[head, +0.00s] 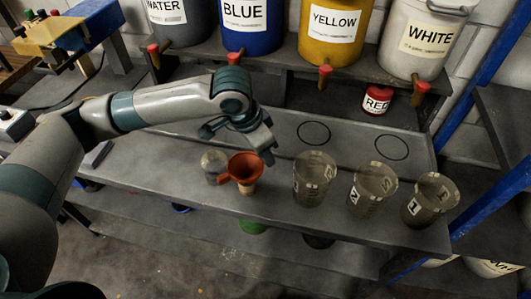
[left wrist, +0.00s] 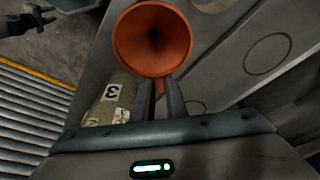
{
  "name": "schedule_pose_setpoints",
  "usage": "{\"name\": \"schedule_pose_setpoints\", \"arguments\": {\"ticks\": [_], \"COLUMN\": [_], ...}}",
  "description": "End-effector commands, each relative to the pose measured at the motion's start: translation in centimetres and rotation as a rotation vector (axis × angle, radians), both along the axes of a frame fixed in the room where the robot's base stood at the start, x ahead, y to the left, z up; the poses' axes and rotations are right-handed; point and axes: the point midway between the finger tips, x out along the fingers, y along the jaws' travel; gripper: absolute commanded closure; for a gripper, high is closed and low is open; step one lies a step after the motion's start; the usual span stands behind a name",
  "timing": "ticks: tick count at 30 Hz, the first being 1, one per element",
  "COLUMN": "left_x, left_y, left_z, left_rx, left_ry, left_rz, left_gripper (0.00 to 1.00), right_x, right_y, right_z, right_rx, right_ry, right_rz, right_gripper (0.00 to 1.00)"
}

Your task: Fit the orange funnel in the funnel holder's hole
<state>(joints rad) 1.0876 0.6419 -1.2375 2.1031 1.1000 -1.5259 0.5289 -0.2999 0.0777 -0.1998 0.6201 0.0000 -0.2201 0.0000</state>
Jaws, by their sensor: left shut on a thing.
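The orange funnel (head: 246,166) is over the front shelf in the head view, wide mouth up and slightly tilted. My left gripper (head: 262,150) is at the funnel's right side, shut on it. In the left wrist view the funnel's round mouth (left wrist: 152,40) faces the camera just beyond the two close-set fingers of my left gripper (left wrist: 161,95). A pale tan part shows below the funnel in the head view; I cannot tell whether it is the stem or something behind. I cannot make out the funnel holder or its hole.
A small clear jar (head: 214,164) stands close left of the funnel. Clear numbered beakers (head: 314,180), (head: 372,190), (head: 430,200) stand to the right. Labelled buckets with taps, such as the yellow one (head: 335,45), line the back. A red can (head: 377,99) sits below them.

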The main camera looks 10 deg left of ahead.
Motion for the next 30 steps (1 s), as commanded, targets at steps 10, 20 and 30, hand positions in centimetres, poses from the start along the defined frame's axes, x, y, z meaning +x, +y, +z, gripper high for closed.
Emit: {"name": "schedule_pose_setpoints", "arguments": {"ticks": [10, 20, 30], "left_x": [0.0, 0.0, 0.0], "left_y": [0.0, 0.0, 0.0], "left_z": [-0.5, -1.6, -1.6], "left_rx": [0.000, 0.001, 0.000], "left_ry": [0.001, 0.001, 0.000], "left_rz": [0.000, 0.001, 0.000], "left_gripper": [1.00, 1.00, 0.66], "right_x": [0.0, 0.0, 0.0], "right_y": [0.0, -0.1, -0.4], "right_z": [0.0, 0.0, 0.0], "right_rx": [0.000, -0.001, -0.003], "right_ry": [0.000, 0.000, 0.000], "right_rz": [0.000, 0.001, 0.002], "right_gripper": [0.64, 0.64, 0.64]}}
